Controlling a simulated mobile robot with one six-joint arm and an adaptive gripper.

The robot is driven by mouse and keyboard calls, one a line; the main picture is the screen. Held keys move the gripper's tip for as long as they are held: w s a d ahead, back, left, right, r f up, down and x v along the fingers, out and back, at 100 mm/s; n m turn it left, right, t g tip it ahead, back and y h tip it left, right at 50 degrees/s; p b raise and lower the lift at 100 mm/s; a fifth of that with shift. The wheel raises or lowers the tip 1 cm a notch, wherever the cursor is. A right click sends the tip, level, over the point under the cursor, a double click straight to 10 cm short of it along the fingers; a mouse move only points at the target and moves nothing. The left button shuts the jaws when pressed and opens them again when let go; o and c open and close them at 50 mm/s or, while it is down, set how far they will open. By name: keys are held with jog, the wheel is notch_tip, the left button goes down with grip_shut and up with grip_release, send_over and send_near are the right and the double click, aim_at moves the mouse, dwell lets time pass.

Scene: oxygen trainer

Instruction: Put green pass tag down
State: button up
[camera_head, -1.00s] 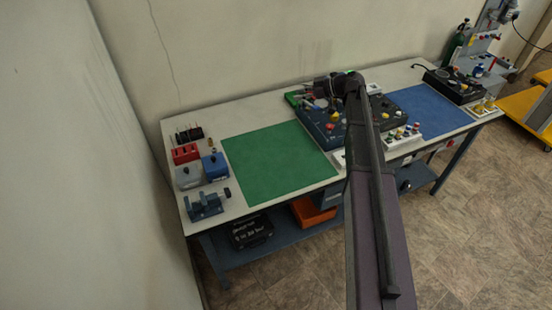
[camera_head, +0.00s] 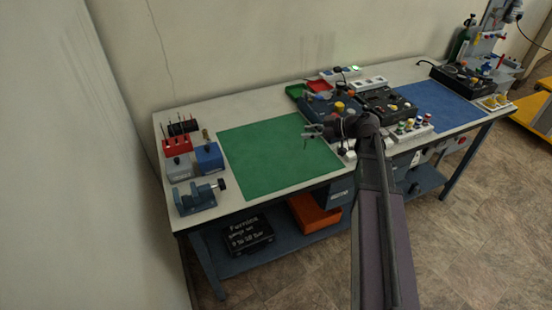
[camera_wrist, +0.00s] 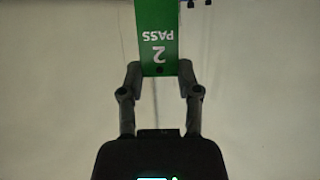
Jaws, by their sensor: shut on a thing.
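The green pass tag (camera_wrist: 159,40), marked "2 PASS", is between the fingers of my gripper (camera_wrist: 159,78) in the wrist view. The fingers are shut on its near end, and its far end runs out of the top of the picture. In the head view my gripper (camera_head: 309,136) is above the right part of the green mat (camera_head: 265,160). The tag cannot be made out clearly there. What lies right below it cannot be told from the wrist view.
On the bench (camera_head: 207,222), a vise (camera_head: 197,198), a blue box (camera_head: 208,157), a grey box (camera_head: 179,167) and a red rack (camera_head: 177,146) stand left of the mat. A dark panel (camera_head: 385,103) with knobs stands right of it. A blue mat (camera_head: 440,105) lies farther right. The green mat looks bare.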

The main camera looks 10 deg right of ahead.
jog(key=s+f+b, duration=0.4)
jog(key=f+b, duration=0.1)
jog(key=f, duration=0.1)
jog(key=shift+s+f+t, duration=0.2)
jog(key=shift+s+t, duration=0.1)
jog(key=shift+s, duration=0.1)
jog(key=shift+w, duration=0.1)
jog(key=w+f+b, duration=0.1)
jog(key=w, duration=1.3)
jog(key=shift+w+d+f, duration=0.15)
jog(key=shift+w+f, duration=0.05)
jog(key=shift+w, duration=0.05)
jog(key=shift+w+f+b, duration=0.35)
jog(key=shift+w+b, duration=0.25)
jog(key=shift+w, duration=0.1)
notch_tip(320, 180, down, 3)
jog(key=b, duration=0.3)
jog(key=shift+f, duration=0.1)
